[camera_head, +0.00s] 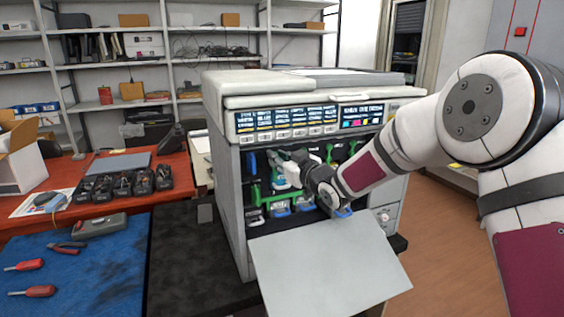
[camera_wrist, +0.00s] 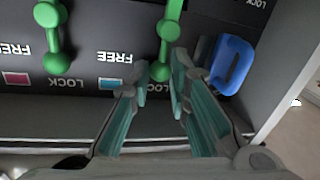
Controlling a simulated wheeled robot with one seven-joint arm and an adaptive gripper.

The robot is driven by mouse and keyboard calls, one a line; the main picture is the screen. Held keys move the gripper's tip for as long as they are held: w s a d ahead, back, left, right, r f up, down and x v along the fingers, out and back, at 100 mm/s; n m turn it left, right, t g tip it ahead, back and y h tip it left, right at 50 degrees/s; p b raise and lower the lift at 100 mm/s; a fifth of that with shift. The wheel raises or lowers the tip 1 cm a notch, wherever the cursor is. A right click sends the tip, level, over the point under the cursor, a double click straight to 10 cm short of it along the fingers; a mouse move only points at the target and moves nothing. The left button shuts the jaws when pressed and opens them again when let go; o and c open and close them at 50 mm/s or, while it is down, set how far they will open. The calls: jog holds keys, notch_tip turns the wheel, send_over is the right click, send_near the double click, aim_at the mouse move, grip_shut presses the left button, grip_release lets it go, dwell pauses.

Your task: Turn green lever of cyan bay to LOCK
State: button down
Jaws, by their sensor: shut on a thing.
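The cyan bay's green lever (camera_wrist: 169,30) shows in the wrist view, beside the cyan label (camera_wrist: 110,84). Its lower knob sits at the tips of my gripper (camera_wrist: 156,80), pointing down in the picture near a partly hidden LOCK mark. My gripper is shut on this lever, with its fingers on either side of the knob. In the head view my gripper (camera_head: 283,168) reaches into the printer's (camera_head: 238,190) open front and hides the lever. The magenta bay's green lever (camera_wrist: 53,35) is to the left in the wrist view, with a magenta label (camera_wrist: 16,77).
A blue handle (camera_wrist: 232,65) is close to the right of my fingers in the wrist view. The printer's front door (camera_head: 330,262) hangs open below the bays. Cartridges (camera_head: 125,184) stand on the red table, and tools lie on the blue mat (camera_head: 105,270).

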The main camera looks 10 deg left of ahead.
dwell(0.3)
jog(key=c, duration=1.5)
grip_release()
jog(key=shift+s, duration=0.1)
jog(key=v, duration=1.2)
